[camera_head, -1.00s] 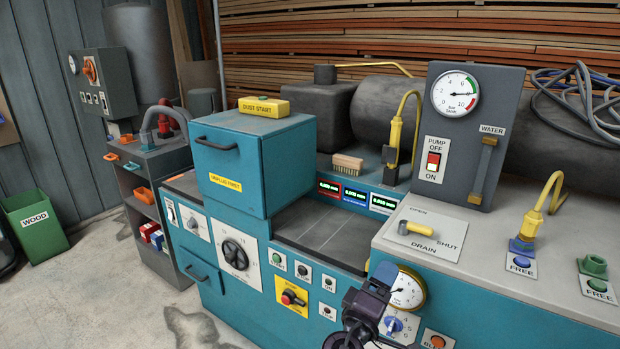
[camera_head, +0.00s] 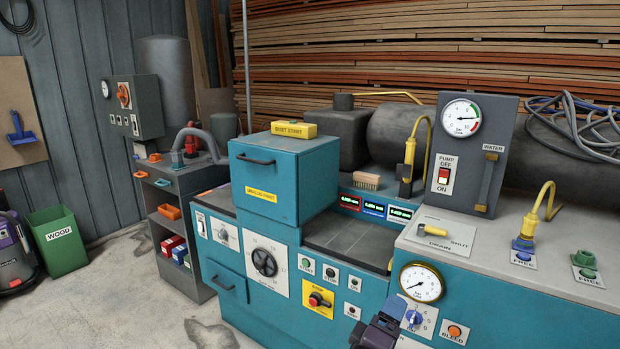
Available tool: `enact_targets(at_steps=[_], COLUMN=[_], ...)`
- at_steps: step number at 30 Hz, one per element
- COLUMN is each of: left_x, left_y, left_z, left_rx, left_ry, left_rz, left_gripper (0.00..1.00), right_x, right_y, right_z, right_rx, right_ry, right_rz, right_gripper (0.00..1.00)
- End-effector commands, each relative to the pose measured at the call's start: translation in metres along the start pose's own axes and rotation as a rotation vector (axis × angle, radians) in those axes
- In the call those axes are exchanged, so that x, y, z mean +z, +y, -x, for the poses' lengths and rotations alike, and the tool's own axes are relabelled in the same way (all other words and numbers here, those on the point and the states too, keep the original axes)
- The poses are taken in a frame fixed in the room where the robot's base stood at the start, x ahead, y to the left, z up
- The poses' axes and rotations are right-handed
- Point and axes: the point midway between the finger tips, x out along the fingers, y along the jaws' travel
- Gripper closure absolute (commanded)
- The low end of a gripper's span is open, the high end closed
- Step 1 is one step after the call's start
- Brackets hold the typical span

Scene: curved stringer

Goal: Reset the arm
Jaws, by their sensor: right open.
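My right gripper (camera_head: 378,332) shows at the bottom edge, right of centre. It is dark, open, and partly cut off by the frame. I see nothing between its fingers. It is in front of the teal machine's (camera_head: 330,268) front panel, just left of the blue knob (camera_head: 414,318) and below the round gauge (camera_head: 421,283). I cannot tell its exact distance from the panel. My left gripper is not in view.
A yellow-handled drain lever (camera_head: 433,230) and hose fittings (camera_head: 523,245) sit on the right worktop. A red and yellow stop switch (camera_head: 318,299) is on the front panel. A green wood bin (camera_head: 57,240) and a vacuum (camera_head: 14,255) stand at left. The floor between is clear.

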Motion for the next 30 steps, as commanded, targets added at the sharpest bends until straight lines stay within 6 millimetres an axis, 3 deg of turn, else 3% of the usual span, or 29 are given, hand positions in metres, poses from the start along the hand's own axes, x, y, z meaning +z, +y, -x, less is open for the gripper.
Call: enact_targets(at_steps=[1,8,12,15,21,30], left_x=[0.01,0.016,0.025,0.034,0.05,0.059], left_y=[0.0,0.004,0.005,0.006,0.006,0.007], left_z=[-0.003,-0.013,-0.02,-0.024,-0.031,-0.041], left_rx=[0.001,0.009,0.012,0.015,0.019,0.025], left_ry=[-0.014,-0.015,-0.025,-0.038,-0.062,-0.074], left_rz=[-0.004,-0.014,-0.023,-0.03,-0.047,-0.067], left_gripper=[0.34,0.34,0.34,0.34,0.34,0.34], right_x=[0.016,0.078,0.131,0.169,0.237,0.299], right_y=[-0.027,-0.11,-0.165,-0.195,-0.222,-0.209], right_z=[0.006,0.038,0.077,0.11,0.174,0.233], right_rx=[-0.062,-0.346,-0.562,-0.705,-0.927,-1.071], right_ry=[-0.001,0.009,0.001,-0.015,-0.07,-0.166], right_rz=[0.0,-0.084,-0.185,-0.282,-0.508,-0.806], right_gripper=[0.3,0.3,0.3,0.3,0.3,0.3])
